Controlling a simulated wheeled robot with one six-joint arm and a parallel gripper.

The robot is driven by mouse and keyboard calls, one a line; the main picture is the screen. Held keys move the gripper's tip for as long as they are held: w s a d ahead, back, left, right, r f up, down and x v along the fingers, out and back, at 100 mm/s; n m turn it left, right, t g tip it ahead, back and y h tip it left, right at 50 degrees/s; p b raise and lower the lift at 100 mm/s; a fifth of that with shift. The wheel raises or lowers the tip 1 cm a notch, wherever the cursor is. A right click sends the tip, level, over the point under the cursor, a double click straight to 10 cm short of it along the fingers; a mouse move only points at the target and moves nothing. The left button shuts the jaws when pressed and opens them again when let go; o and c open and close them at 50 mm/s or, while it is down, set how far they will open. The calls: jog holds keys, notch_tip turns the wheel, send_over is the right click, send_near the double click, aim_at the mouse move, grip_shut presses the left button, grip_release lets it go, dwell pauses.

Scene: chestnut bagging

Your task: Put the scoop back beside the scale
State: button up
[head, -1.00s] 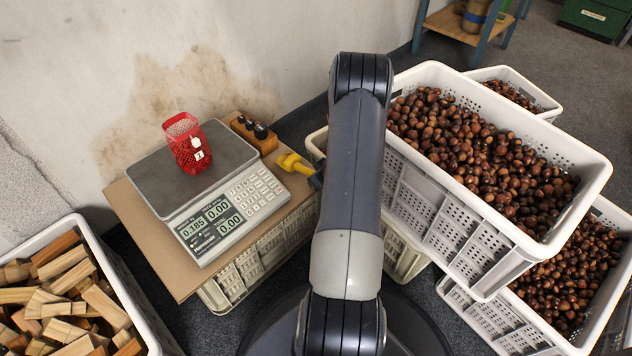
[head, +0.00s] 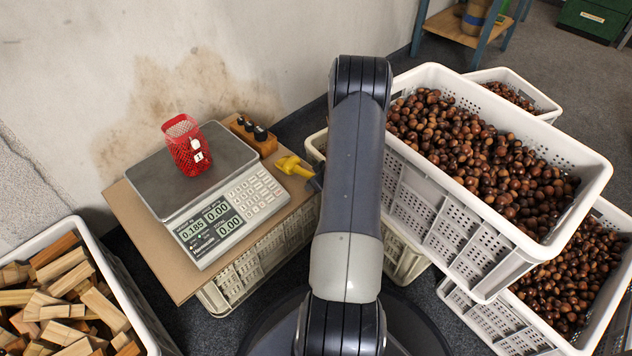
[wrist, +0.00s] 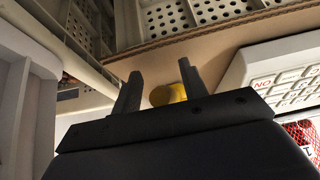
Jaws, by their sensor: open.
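The yellow scoop (head: 293,166) lies at the right edge of the cardboard-topped stand, just right of the scale (head: 216,205). My arm hides most of my gripper in the head view. A dark part of it shows close to the scoop's right end. In the wrist view my gripper (wrist: 158,78) is open, with its two dark fingers apart. A yellow part of the scoop (wrist: 167,94) shows between the fingers, nearer the right one. I cannot tell whether a finger touches it. The scale's keypad is at the right of that view.
A red net bag (head: 186,150) stands on the scale's plate. A wooden block with dark knobs (head: 254,134) sits behind the scoop. A crate of chestnuts (head: 430,215) stands right of my arm, and a crate of wood pieces (head: 110,270) is at lower left.

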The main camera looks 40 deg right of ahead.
jog(key=p+v, duration=0.2)
jog(key=v, duration=1)
